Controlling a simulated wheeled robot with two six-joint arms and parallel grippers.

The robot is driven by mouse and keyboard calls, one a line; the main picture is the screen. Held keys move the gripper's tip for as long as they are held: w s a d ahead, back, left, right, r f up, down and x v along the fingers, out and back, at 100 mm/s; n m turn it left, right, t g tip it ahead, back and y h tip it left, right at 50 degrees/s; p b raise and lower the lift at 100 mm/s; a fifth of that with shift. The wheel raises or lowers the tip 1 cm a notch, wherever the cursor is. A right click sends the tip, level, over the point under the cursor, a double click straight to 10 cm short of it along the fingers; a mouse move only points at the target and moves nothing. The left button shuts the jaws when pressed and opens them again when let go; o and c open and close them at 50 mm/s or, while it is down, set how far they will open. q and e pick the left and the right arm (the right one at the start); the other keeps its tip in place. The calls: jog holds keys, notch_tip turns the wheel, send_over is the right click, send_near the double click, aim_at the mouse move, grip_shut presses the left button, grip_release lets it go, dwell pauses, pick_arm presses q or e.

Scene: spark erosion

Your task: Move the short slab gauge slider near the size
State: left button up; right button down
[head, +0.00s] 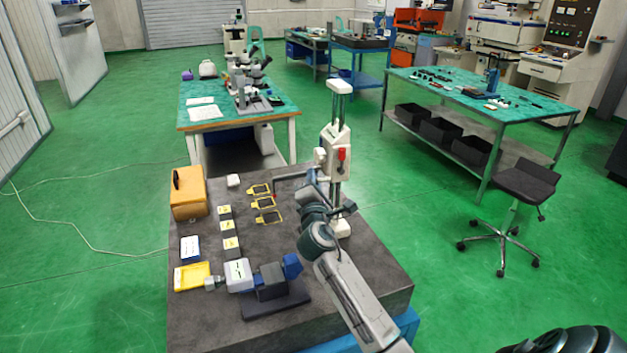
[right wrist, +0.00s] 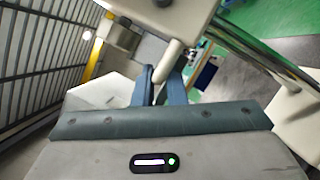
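The gauge is a white column stand (head: 340,105) upright at the back right of the dark slab (head: 350,265). Its slider (head: 337,150) is a white block with a red part, partway up the column. In the right wrist view the two blue fingers (right wrist: 160,84) stand close on both sides of a white peg (right wrist: 173,79) under the white slider block (right wrist: 182,12). They look shut on it. My left gripper is out of view.
Yellow-framed plates (head: 265,203), small labelled blocks (head: 229,228), an orange case (head: 188,195), a yellow box (head: 192,276) and a blue-grey device (head: 268,280) are on the slab. A green-topped bench (head: 280,108) stands behind. The slab is clear between plates and device.

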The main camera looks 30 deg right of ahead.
notch_tip(320, 180, down, 3)
jog(key=b, duration=0.2)
jog(key=shift+f+b, duration=0.1)
jog(key=shift+b, duration=0.2)
jog(key=c, duration=1.5)
grip_release()
jog(key=shift+b+v, duration=1.55)
jog(key=shift+v, duration=3.9)
